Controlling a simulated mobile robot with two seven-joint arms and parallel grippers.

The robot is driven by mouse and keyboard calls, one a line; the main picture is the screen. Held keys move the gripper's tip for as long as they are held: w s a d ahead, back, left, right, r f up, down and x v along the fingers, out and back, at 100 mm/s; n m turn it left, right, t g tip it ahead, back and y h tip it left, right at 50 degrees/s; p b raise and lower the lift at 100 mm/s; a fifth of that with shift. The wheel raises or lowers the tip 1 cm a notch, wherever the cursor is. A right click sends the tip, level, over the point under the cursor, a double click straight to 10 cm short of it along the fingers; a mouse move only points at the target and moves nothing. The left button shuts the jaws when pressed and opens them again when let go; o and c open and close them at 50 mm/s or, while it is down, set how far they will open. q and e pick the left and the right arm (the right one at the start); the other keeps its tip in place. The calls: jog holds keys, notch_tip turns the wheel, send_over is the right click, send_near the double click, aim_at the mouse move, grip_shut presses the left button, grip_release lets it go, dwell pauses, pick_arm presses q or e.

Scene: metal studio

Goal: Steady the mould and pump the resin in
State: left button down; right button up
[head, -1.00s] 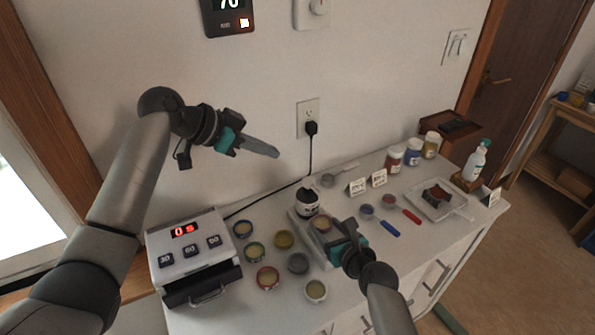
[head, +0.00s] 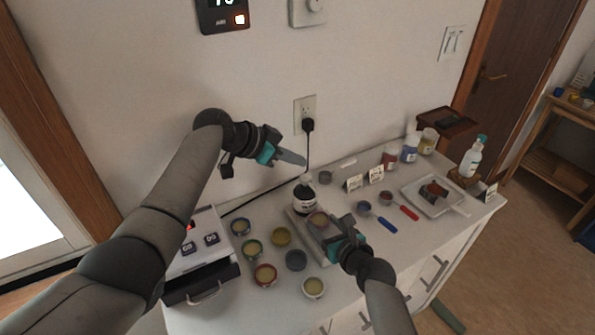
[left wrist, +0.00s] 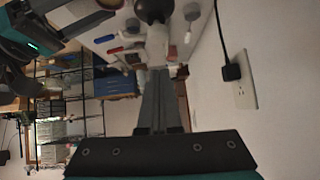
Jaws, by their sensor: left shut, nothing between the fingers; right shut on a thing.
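The mould (head: 319,220), a small round cup with pale pinkish contents, stands on a light tray (head: 303,237) in the middle of the cabinet top. My right gripper (head: 327,231) is shut on it from the front right. The dark pump bottle (head: 304,202) with a white label and black top stands just behind the mould, on or against the tray. My left gripper (head: 303,162) is shut and empty, in the air above and slightly behind the bottle top. In the left wrist view its closed fingers (left wrist: 158,90) point toward a dark round top (left wrist: 153,8), probably the pump's.
A plug and cord (head: 308,125) hang on the wall behind.

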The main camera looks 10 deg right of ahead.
aim_at(302, 180)
pick_arm(q)
jog(key=shift+w+d+f, duration=0.1)
jog(key=shift+d+f, duration=0.05)
jog(key=shift+f, duration=0.9)
jog(key=shift+w+d+f, duration=0.1)
jog(key=shift+f, duration=0.95)
jog(key=shift+s+f, duration=0.1)
jog(key=shift+f, duration=0.9)
jog(key=shift+a, duration=0.1)
jog(key=shift+r, duration=0.9)
notch_tip(302, 180, up, 2)
jog(key=shift+a+r, duration=0.1)
jog(key=shift+r, duration=0.1)
jog(key=v, duration=1)
jog(key=shift+r, duration=0.15)
